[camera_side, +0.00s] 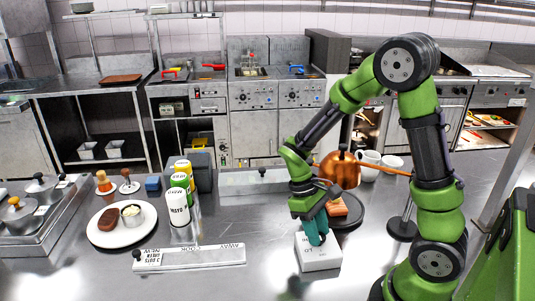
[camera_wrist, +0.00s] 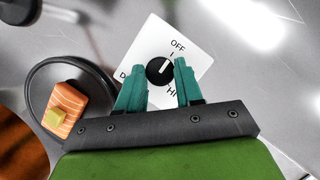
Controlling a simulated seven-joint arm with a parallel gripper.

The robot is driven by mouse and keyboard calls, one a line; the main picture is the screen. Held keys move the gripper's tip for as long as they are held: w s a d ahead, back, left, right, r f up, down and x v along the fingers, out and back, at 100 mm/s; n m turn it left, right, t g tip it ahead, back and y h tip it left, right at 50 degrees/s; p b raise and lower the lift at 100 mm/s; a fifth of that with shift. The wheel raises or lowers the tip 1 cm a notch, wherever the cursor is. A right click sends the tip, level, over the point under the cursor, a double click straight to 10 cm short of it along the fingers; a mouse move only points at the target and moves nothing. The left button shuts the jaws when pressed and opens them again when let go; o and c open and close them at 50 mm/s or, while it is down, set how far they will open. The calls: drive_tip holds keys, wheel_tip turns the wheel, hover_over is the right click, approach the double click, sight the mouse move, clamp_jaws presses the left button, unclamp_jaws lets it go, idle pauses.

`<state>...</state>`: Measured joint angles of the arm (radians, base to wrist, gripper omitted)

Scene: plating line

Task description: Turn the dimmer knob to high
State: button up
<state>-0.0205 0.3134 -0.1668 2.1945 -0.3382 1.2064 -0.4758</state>
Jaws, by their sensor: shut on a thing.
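A white dimmer box (camera_side: 318,257) stands on the steel counter below my arm. In the wrist view its top face (camera_wrist: 150,41) shows OFF at the top and HI at the lower right; a label at the left is partly hidden by a finger. The round black dimmer knob (camera_wrist: 160,71) is at its centre, with a short light mark that seems to point toward OFF. My gripper (camera_wrist: 158,66) has its teal fingers on either side of the knob, shut on it. In the side view my gripper (camera_side: 318,238) reaches down onto the box and hides the knob.
A dark plate (camera_side: 350,216) with salmon (camera_wrist: 66,108) is close behind the box. A copper pot (camera_side: 340,172) stands near my arm. A long labelled strip (camera_side: 190,258), bottles (camera_side: 178,208) and a white plate (camera_side: 105,240) are to the left. The counter's front is clear.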

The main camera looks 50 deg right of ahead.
drive_tip(key=shift+m, duration=0.3)
drive_tip(key=m, duration=0.1)
drive_tip(key=m+y, duration=0.1)
drive_tip(key=m, duration=0.1)
drive_tip(key=m+y, duration=0.1)
drive_tip(key=m, duration=0.1)
drive_tip(key=shift+d+t, duration=0.25)
drive_tip(key=shift+t, duration=0.15)
drive_tip(key=m+t+y, duration=0.1)
drive_tip(key=m, duration=0.2)
drive_tip(key=m+y, duration=0.1)
drive_tip(key=m, duration=0.3)
drive_tip(key=shift+s+d+r+t, duration=0.1)
drive_tip(key=shift+s+d+t, duration=0.05)
drive_tip(key=shift+t, duration=0.25)
drive_tip(key=m+t, duration=0.1)
drive_tip(key=m, duration=0.1)
drive_tip(key=m+t, duration=0.1)
drive_tip(key=m, duration=0.2)
drive_tip(key=shift+s, duration=0.2)
drive_tip(key=m+t, duration=0.1)
drive_tip(key=m, duration=0.2)
drive_tip(key=m+t, duration=0.1)
drive_tip(key=m, duration=0.2)
drive_tip(key=shift+s, duration=0.2)
drive_tip(key=shift+m, duration=0.3)
drive_tip(key=o, duration=1)
drive_tip(key=shift+o, duration=0.2)
drive_tip(key=v, duration=1.6)
drive_tip(key=shift+s+r, duration=0.35)
